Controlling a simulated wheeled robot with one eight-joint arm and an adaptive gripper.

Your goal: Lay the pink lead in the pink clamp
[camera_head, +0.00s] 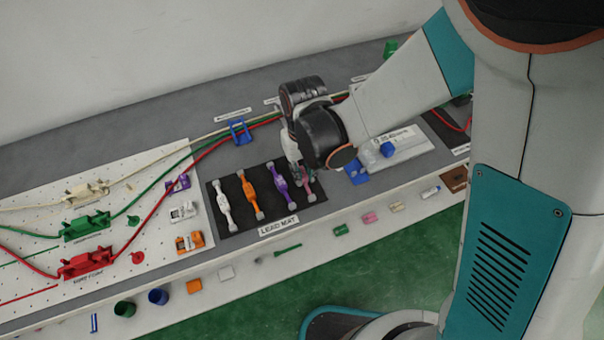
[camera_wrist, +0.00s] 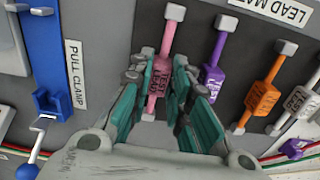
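The pink lead (camera_wrist: 160,75) lies on the dark lead mat (camera_head: 226,188), the rightmost in a row with white, orange and purple leads. In the head view only part of the pink lead (camera_head: 309,182) shows below my gripper (camera_head: 300,174). In the wrist view my gripper (camera_wrist: 160,68) is open, with one teal-and-grey finger on each side of the pink lead's block. A gap seems to show on both sides; contact cannot be told. I cannot make out a pink clamp in either view; my arm hides part of the bench.
The purple lead (camera_wrist: 212,80) lies close beside one finger. A blue pull clamp (camera_wrist: 48,75) stands beyond the mat's other side. White (camera_head: 183,212), orange (camera_head: 190,242) and purple (camera_head: 178,184) fixtures stand left of the mat. Cables run behind it.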

